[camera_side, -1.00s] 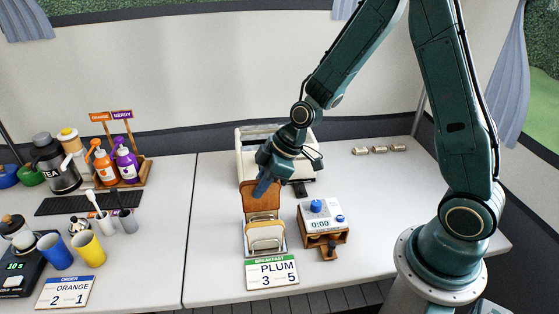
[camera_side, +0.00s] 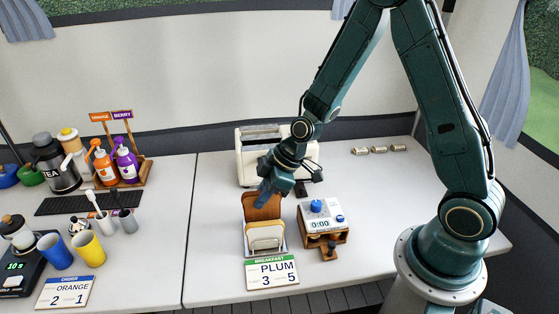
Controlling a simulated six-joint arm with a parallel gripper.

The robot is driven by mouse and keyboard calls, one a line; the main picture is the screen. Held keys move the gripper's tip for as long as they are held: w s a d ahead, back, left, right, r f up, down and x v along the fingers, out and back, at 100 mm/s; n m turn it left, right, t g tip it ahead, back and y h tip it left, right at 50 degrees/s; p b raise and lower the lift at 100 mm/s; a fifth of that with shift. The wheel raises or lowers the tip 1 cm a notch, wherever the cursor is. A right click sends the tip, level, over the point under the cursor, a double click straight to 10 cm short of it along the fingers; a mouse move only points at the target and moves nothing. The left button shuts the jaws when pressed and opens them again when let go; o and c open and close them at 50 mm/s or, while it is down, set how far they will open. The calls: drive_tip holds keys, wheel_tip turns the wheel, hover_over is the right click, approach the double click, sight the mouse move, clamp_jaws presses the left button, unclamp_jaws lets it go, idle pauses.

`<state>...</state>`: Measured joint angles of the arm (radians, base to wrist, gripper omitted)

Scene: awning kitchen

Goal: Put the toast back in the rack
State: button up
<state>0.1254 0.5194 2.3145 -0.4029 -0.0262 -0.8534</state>
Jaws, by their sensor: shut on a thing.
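The brown toast (camera_side: 262,208) is upright at the back of the rack, with its top edge in my gripper (camera_side: 266,193). My gripper is shut on the toast from above. The metal rack (camera_side: 284,247) stands at the front middle of the table, and a paler slice of bread (camera_side: 265,235) stands in it in front of the toast. The toast's lower edge is hidden behind the paler slice, so I cannot tell whether it touches the rack's floor.
The cream toaster (camera_side: 249,146) stands behind my gripper. A timer (camera_side: 321,215) on a wooden stand is right of the rack. A breakfast sign (camera_side: 272,272) stands in front. The table left of the rack is clear.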

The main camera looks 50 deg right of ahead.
sight(257, 220)
drive_tip(key=shift+f, duration=2.95)
drive_tip(key=o, duration=1.1)
drive_tip(key=shift+r, duration=3.5)
